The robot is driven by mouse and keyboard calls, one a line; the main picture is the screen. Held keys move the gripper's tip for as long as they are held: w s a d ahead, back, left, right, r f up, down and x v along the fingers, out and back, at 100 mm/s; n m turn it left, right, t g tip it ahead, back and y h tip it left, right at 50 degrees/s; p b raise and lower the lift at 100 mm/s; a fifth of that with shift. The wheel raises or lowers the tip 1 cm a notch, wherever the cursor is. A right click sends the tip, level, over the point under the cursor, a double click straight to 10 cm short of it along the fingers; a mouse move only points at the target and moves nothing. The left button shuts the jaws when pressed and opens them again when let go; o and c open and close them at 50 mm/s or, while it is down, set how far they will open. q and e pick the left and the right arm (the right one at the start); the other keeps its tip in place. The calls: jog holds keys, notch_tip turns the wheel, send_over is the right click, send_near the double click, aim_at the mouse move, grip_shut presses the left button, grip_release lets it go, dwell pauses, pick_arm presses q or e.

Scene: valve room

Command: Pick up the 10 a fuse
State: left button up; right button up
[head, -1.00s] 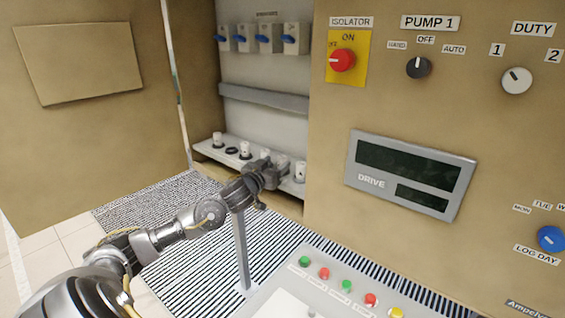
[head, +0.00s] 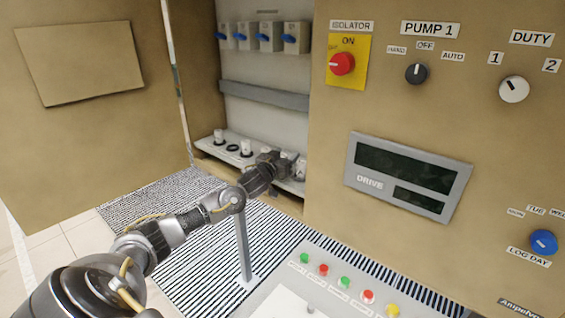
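Several white fuses stand in a row on a white shelf (head: 212,151) at the bottom of the open cabinet. One white fuse (head: 218,136) is at the left end and another white fuse (head: 246,148) is right of a dark ring-shaped holder (head: 232,148). Their ratings are too small to read, so I cannot tell which is the 10 A fuse. My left gripper (head: 284,163) is at the right part of the shelf, in front of the fuses there and partly hiding them. I cannot tell whether its fingers are open or touch a fuse. My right gripper is not in view.
Blue-handled breakers (head: 267,37) sit above a grey rail (head: 262,95) in the cabinet. The open door (head: 80,65) is at left. The right panel has an isolator (head: 341,64), knobs and a drive display (head: 408,175). A button console (head: 345,282) is in front.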

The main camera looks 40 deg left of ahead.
pick_arm(q)
jog(key=c, duration=1)
jog(key=shift+r, duration=0.1)
jog(key=shift+r+b, duration=0.25)
jog(key=shift+b, duration=0.05)
notch_tip(320, 180, up, 2)
jog(key=shift+r+b, duration=0.1)
jog(key=shift+b, duration=0.55)
jog(key=s+r+b, duration=0.1)
jog(key=s+r, duration=0.9)
jog(key=s, duration=0.4)
jog(key=shift+d+b, duration=0.2)
jog(key=shift+b, duration=0.15)
